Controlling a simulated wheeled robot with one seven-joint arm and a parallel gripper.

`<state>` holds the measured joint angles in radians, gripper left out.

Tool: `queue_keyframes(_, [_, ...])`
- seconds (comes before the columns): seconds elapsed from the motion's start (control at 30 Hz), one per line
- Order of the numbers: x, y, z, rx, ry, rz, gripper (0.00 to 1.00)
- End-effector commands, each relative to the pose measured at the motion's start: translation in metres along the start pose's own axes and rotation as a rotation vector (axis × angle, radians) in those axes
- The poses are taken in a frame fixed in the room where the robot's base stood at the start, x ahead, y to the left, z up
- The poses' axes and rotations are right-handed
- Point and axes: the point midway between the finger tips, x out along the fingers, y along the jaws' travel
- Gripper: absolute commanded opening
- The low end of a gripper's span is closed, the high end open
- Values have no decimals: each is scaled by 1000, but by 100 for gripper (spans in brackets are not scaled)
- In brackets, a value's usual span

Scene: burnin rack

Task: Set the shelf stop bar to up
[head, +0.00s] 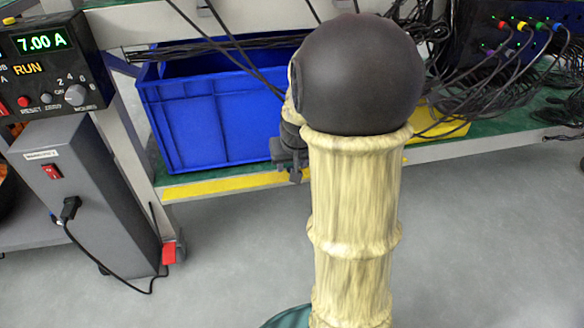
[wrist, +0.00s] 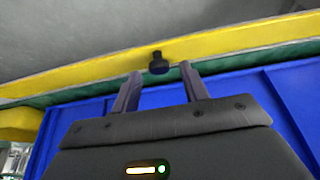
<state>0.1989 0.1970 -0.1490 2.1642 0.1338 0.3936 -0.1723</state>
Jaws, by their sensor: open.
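The shelf stop bar, a long yellow bar (head: 225,186), runs low along the front edge of the green lower shelf, in front of the blue bin. In the wrist view the bar (wrist: 240,48) crosses the top, with a black knob (wrist: 158,64) on it. My gripper (wrist: 161,75) is open and empty, with its two fingers pointing at the knob, one on each side of it in the picture. I cannot tell whether the fingers reach around it. In the head view my gripper (head: 294,174) is small and dark, and my arm hides the bar's right part.
A blue bin (head: 215,120) stands on the shelf behind the bar. A yellow object (head: 440,122) and black cables lie to the right. At left are a grey power unit (head: 85,190) with a cable and a display panel (head: 45,60). The grey floor in front is clear.

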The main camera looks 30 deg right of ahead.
Motion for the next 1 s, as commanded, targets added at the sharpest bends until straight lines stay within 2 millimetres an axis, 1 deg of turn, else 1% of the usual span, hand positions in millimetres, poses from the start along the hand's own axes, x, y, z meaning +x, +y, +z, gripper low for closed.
queue_keyframes(0.23, [0, 0, 0, 0, 0, 0, 44])
queue_keyframes(0.3, [0, 0, 0, 0, 0, 0, 31])
queue_keyframes(0.37, [0, 0, 0, 0, 0, 0, 19])
queue_keyframes(0.4, [0, 0, 0, 0, 0, 0, 11])
queue_keyframes(0.47, [0, 0, 0, 0, 0, 0, 1])
queue_keyframes(1.0, [0, 0, 0, 0, 0, 1, 0])
